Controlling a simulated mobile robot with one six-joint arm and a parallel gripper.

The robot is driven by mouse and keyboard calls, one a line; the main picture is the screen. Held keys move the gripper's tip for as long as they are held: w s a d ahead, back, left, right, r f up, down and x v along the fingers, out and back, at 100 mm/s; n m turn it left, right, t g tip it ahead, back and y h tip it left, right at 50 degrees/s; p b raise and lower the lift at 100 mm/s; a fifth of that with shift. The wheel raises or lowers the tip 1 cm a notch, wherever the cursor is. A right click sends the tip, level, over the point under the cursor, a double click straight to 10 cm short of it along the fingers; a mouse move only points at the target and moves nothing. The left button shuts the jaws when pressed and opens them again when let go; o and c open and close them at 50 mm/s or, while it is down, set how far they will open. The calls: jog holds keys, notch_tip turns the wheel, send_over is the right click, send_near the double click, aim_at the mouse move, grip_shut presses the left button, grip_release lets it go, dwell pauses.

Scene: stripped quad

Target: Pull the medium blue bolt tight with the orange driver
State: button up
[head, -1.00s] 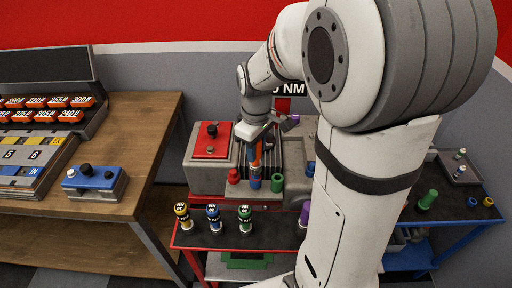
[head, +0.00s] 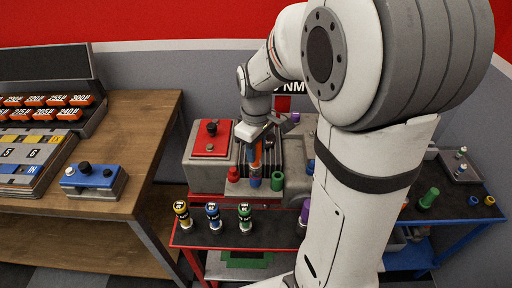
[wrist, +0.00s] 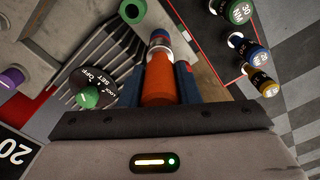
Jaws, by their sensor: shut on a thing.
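My gripper (head: 256,146) is shut on the orange driver (wrist: 158,80), which stands roughly upright below it on the grey fixture. In the wrist view the driver sits between the two dark blue fingers. A blue piece (head: 254,182) shows directly under the driver in the head view, between a red piece and a green piece. Its contact with the driver's tip is too small to make out. In the wrist view a blue band (wrist: 159,38) shows at the driver's far end.
A red-topped block (head: 211,140) stands left of the driver. Yellow, blue and green-banded sockets (head: 213,217) stand on the front shelf. A green knob with a dial (wrist: 87,97) is close beside the gripper. A wooden bench (head: 150,120) is at the left.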

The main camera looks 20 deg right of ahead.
jog(key=shift+f+b, duration=0.55)
jog(key=shift+f, duration=0.3)
jog(key=shift+r+m, duration=0.1)
jog(key=shift+m, duration=1)
jog(key=shift+m, duration=1.1)
jog(key=shift+m, duration=1.2)
